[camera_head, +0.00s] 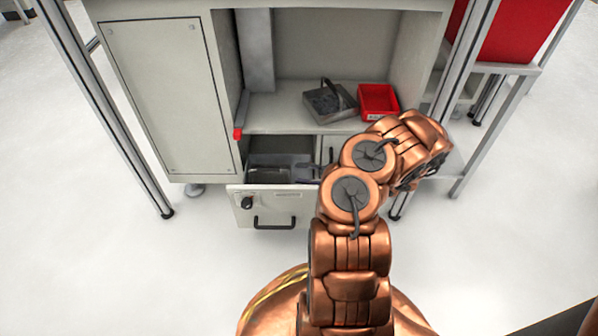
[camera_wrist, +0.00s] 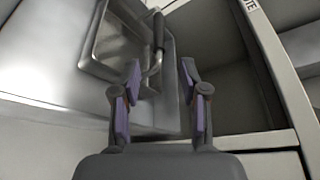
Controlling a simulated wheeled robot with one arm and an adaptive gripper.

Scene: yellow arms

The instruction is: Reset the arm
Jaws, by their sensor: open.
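My gripper (camera_wrist: 160,78) is open in the wrist view, its two purple-padded fingers apart. A metal container (camera_wrist: 112,45) with a black-gripped wire handle (camera_wrist: 158,32) lies beyond the fingertips. The lower end of the handle shows between the fingers, close to the left one; I cannot tell whether they touch. In the head view my copper arm (camera_head: 350,245) reaches up and bends at the right, in front of the cabinet. My gripper there is mostly hidden by the arm, near the open drawer (camera_head: 235,208).
The grey cabinet (camera_head: 155,100) has a shelf with a grey handled basket (camera_head: 322,103) and a red bin (camera_head: 378,98). A pale tray-like surface shows inside the drawer. Metal frame posts stand on both sides. The floor at left is clear.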

